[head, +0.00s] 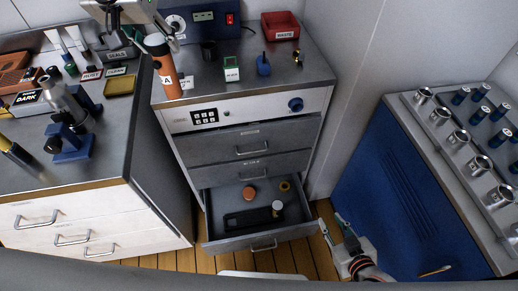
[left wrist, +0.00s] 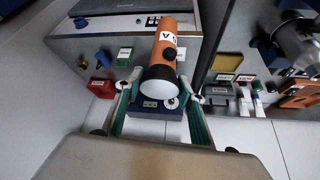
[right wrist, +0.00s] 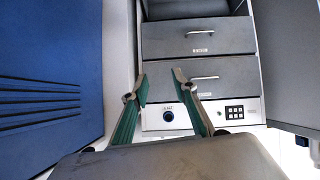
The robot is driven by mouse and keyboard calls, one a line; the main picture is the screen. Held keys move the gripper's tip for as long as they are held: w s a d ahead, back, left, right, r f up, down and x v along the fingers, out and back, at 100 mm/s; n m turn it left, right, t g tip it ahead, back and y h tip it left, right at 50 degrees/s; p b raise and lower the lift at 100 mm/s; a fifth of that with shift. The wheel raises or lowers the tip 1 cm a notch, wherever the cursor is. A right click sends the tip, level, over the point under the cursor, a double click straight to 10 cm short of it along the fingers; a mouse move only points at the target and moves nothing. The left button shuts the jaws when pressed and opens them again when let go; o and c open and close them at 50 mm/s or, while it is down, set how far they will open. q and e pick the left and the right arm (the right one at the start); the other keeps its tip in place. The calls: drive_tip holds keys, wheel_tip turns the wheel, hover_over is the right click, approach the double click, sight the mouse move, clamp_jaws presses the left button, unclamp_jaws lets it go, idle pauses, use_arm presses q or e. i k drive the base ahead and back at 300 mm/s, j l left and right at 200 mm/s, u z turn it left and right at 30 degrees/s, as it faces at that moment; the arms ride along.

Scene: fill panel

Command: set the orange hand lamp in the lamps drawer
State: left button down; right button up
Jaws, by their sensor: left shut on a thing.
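The orange hand lamp (head: 167,76), with a pale round lens end and dark lettering, is held by my left gripper (head: 151,38) above the left part of the middle cabinet's top. In the left wrist view the lamp (left wrist: 165,48) sits between the two green fingers. The cabinet's bottom drawer (head: 228,202) is pulled open; I cannot read a label on it. My right gripper (head: 334,226) is open and empty, low to the right of the open drawer. The right wrist view shows its fingers (right wrist: 159,86) apart, facing two closed drawers.
The open drawer holds a black item (head: 247,217), an orange round piece (head: 249,193), a pale cylinder (head: 277,208) and a yellow ring (head: 285,186). A red bin (head: 280,25) stands on the cabinet top. A blue cabinet (head: 395,190) is at right, a cluttered bench (head: 110,150) at left.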

sight(232, 224)
drive_tip(key=k+l+z, duration=0.15)
drive_tip(key=k+z, duration=0.15)
drive_tip(key=k, duration=0.15)
drive_tip(key=k+l+z, duration=0.25)
drive_tip(key=k, duration=0.15)
